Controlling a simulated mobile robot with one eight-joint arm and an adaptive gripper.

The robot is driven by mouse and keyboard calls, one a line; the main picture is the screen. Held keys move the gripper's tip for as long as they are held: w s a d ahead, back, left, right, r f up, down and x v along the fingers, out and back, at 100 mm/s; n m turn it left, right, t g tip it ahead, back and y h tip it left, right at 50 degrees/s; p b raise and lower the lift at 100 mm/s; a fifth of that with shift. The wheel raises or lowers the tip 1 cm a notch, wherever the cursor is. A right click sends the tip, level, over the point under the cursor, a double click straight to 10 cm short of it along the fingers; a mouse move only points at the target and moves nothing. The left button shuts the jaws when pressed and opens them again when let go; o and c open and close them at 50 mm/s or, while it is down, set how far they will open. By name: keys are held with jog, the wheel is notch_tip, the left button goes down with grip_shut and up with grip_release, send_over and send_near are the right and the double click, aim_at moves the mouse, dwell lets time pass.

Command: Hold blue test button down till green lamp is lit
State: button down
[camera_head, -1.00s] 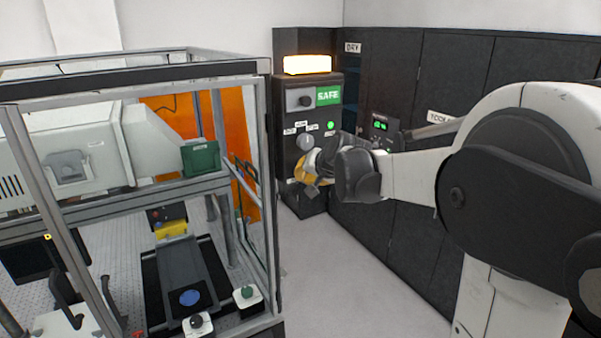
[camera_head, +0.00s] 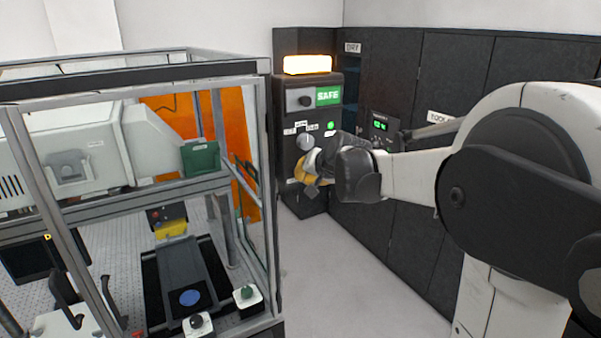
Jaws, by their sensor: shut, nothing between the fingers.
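The dark control panel (camera_head: 290,160) stands at the back, left of the cabinets. A green lamp (camera_head: 330,126) on its face is lit. My gripper (camera_head: 303,172) is in front of the panel's lower part, shut and with nothing visible in it. A round grey knob or dial (camera_head: 305,141) shows just above the gripper. I see no blue test button on the panel; the gripper may hide it. Whether my fingertips touch the panel cannot be told. A blue disc (camera_head: 190,298) lies on the slide inside the framed enclosure at lower left.
The glazed enclosure (camera_head: 262,200) fills the left. Dark cabinets (camera_head: 450,90) line the right. The floor (camera_head: 345,270) between is clear.

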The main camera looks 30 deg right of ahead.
jog(key=shift+s, duration=0.2)
dwell(0.4)
jog(key=shift+s, duration=0.65)
jog(key=shift+s+d, duration=0.1)
jog(key=shift+s, duration=2.4)
jog(key=shift+f, duration=0.15)
jog(key=s+a+f+n+g+b, duration=0.1)
jog(key=s+a+f+b, duration=0.5)
jog(key=f+b, duration=0.6)
jog(key=s+a+f+n+g+b, duration=0.1)
jog(key=s+a+f+n+b, duration=0.3)
jog(key=s+f+b, duration=0.6)
jog(key=s+a+f+n+g+b, duration=0.1)
jog(key=s+a+f+n+b, duration=0.2)
jog(key=s+a+f+b, duration=0.5)
notch_tip(320, 180, down, 16)
jog(key=s+b, duration=0.1)
jog(key=b, duration=0.7)
jog(key=shift+a+g+y, duration=0.3)
jog(key=shift+a, duration=0.05)
jog(key=shift+s, duration=0.1)
